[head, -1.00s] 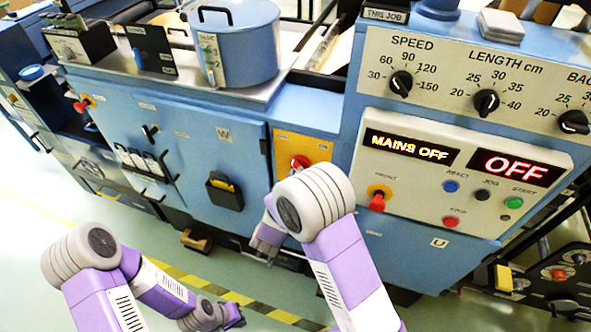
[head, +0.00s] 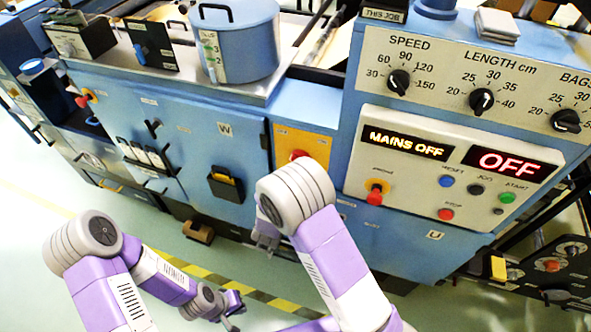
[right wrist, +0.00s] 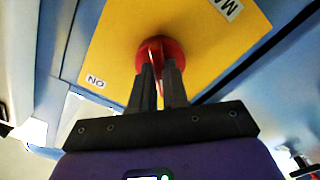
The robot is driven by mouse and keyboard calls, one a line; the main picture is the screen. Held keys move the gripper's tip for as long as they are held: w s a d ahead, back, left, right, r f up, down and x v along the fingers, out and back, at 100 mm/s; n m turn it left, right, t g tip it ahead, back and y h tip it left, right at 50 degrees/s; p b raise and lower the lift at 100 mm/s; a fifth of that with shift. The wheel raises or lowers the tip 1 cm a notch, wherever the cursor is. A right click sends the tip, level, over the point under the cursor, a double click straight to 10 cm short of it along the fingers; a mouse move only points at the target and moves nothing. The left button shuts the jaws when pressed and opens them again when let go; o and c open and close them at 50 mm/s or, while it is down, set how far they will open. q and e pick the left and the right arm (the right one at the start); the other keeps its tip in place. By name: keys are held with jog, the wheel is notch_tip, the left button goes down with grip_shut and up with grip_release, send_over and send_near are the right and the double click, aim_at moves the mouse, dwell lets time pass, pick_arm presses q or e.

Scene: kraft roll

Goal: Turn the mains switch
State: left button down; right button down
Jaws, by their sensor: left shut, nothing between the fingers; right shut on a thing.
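The mains switch is a red knob (head: 300,155) on a yellow plate (head: 312,142) on the blue machine front. In the right wrist view the red knob (right wrist: 160,50) stands on the yellow plate (right wrist: 110,45), which bears an ON label and a partly cut-off label. My right gripper (right wrist: 158,72) is shut on the red knob. My left gripper (head: 238,306) is shut and empty, low over the floor at the left. The display (head: 407,143) reads MAINS OFF.
A second display (head: 507,164) reads OFF. Below the displays are a red knob on a yellow base (head: 376,190) and several push buttons. A blue pot (head: 235,40) stands on the machine top. A black-and-yellow floor stripe (head: 215,279) runs before the machine. Open floor lies at the left.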

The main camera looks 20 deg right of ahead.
jog(key=c, duration=1.1)
grip_release()
jog(key=shift+c, duration=0.2)
jog(key=shift+s, duration=0.1)
jog(key=v, duration=0.7)
jog(key=shift+a, duration=0.15)
jog(key=shift+s, duration=0.15)
